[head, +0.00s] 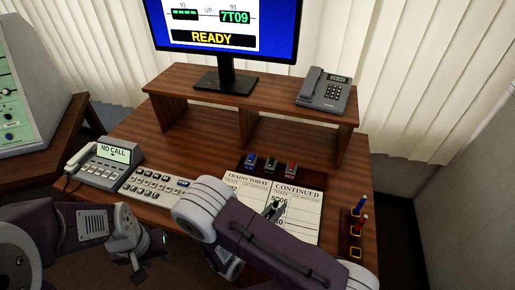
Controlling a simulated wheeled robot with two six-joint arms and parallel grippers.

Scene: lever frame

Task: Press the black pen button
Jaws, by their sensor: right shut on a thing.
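Three small buttons stand in a row on a dark strip at the back of the desk: a blue one (251,160), a black one (270,165) in the middle and a red one (291,168). My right gripper (275,209) is over the printed sheet (303,210), in front of the buttons and apart from them. It is shut on a thin dark thing that looks like the black pen; my arm hides much of it. My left gripper (150,262) is at the desk's front left, with its fingers apart and nothing seen between them.
A pen holder (355,236) at the right edge holds a blue pen (360,204) and a red pen (363,222); its front slot looks empty. A keyboard (153,185) and a phone (103,164) stand left. A raised shelf (270,96) with a monitor and another phone spans the back.

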